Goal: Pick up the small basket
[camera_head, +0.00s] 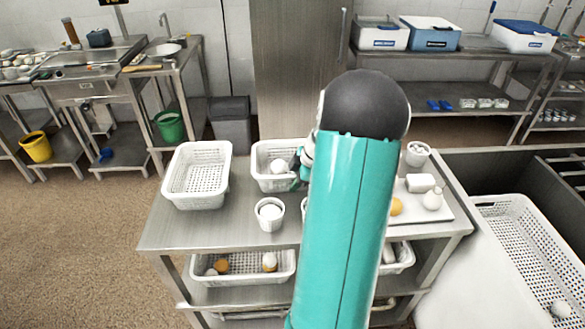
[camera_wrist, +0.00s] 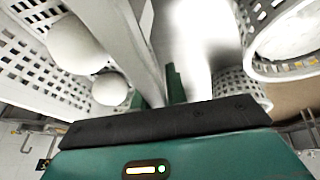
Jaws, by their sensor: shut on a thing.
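A small white perforated rectangular basket (camera_head: 262,180) stands on the metal table, right of a larger white basket (camera_head: 197,188). It holds at least one white round thing (camera_head: 279,166). My gripper (camera_head: 299,180) is at its right side, and my teal arm hides part of that side. In the wrist view my gripper (camera_wrist: 168,88) is shut on the pale wall or rim of a basket (camera_wrist: 30,58), which looks like this small basket. Two white round things (camera_wrist: 78,45) lie against its perforated wall. The exact grip is partly hidden and blurred.
A round white basket (camera_head: 270,216) with a white thing stands in front, near the table edge. Another round basket (camera_head: 416,155) and a tray (camera_head: 436,214) with small items are at right. Baskets (camera_head: 243,279) sit on the shelf below. A large crate (camera_head: 520,235) is far right.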

